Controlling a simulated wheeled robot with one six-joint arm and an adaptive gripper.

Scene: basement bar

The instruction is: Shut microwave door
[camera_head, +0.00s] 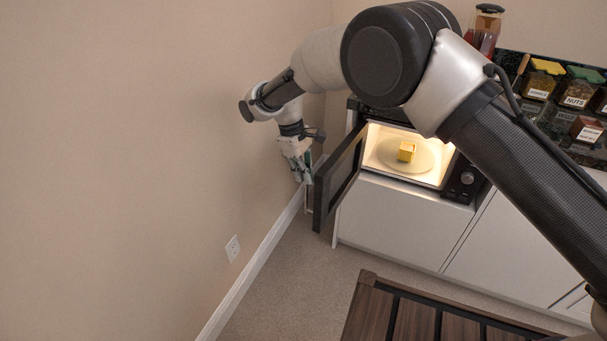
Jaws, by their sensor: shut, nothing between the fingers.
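The microwave (462,187) stands at the right of centre among white cabinets, with its inside lit. Its dark door (330,190) is open and swung out toward the left wall. A small yellow block (406,151) sits on the round plate (425,158) inside. My gripper (304,178) is shut and empty. It is on the left, outer side of the door, between the door and the wall. I cannot tell whether its fingers touch the door.
The beige wall (130,150) with a white outlet (233,248) is close on the left. A dark slatted wooden piece (400,315) stands in front at the bottom. Labelled jars (578,88) and a bottle (484,30) stand at upper right. Carpet (295,280) is clear below the door.

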